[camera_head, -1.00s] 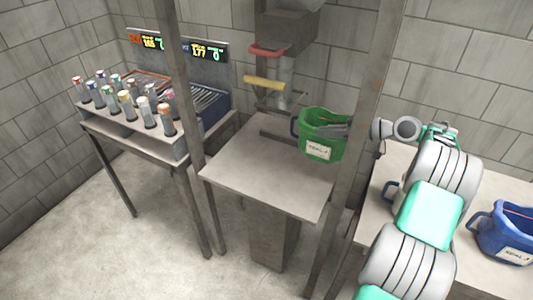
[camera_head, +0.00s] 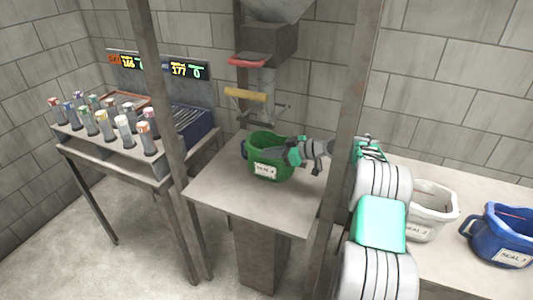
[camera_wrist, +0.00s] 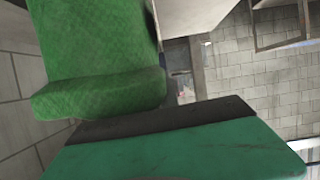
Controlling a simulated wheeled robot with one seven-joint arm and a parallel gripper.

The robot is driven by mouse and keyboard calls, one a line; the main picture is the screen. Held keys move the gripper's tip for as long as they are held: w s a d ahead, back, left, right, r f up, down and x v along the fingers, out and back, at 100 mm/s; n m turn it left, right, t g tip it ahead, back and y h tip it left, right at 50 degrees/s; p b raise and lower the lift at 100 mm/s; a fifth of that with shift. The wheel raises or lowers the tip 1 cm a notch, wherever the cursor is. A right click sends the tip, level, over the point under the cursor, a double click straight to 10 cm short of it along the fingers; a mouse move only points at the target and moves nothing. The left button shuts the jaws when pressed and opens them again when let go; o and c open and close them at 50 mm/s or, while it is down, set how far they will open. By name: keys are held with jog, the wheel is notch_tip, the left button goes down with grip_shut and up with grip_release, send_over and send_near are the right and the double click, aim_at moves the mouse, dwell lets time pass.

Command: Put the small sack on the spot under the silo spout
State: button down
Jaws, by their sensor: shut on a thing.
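The small green sack (camera_head: 268,158), open at the top with a white label, is at the silo table (camera_head: 222,190), nearly below the spout (camera_head: 266,80). I cannot tell whether its base touches the table top. My gripper (camera_head: 292,153) is shut on the sack's right side, reaching in from the right past the frame post. In the wrist view the green fabric (camera_wrist: 100,60) fills the upper left, close to a dark-edged green finger (camera_wrist: 180,145). The spot on the table is hidden.
A grey post (camera_head: 343,130) stands close to my arm, and another post (camera_head: 163,110) is on the left. A white sack (camera_head: 432,212) and a blue sack (camera_head: 503,236) stand on the right bench. A rack of several capped tubes (camera_head: 108,125) is at the left. A yellow handle (camera_head: 245,95) hangs above the green sack.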

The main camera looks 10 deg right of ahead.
jog(key=shift+s+d, duration=0.1)
jog(key=shift+f, duration=0.2)
jog(key=c, duration=1.6)
grip_release()
jog(key=shift+r, duration=0.15)
jog(key=shift+d+r, duration=0.1)
jog(key=shift+d, duration=0.05)
jog(key=b+v, duration=0.1)
jog(key=v, duration=1)
jog(key=shift+s+d, duration=0.2)
jog(key=shift+s, duration=0.05)
jog(key=shift+r, duration=0.1)
